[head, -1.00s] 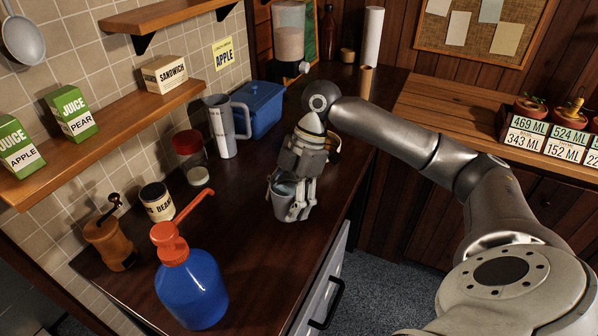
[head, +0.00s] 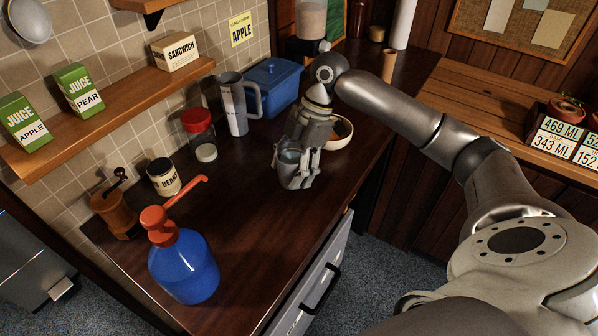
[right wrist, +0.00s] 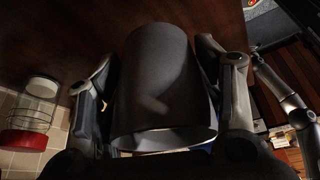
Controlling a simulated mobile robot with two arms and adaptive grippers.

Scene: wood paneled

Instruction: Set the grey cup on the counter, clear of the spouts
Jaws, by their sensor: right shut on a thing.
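The grey cup (head: 289,172) is in my right gripper (head: 303,166), over the counter (head: 240,215) toward its right side. The gripper is shut on the cup. In the right wrist view the cup (right wrist: 165,90) sits between the two fingers (right wrist: 165,100), with brown counter behind it. I cannot tell whether its base touches the counter. The blue bottle's orange pump spout (head: 187,193) is to the left and nearer, apart from the cup. The dispenser's spout (head: 324,46) is at the back, well away from the cup. My left gripper is not in view.
A white bowl (head: 342,138) stands just behind my right gripper. A tall grey mug (head: 235,108), a blue box (head: 272,90), a red-lidded jar (head: 200,140), a beans tin (head: 163,178) and a grinder (head: 113,212) line the wall. The counter's front right is clear.

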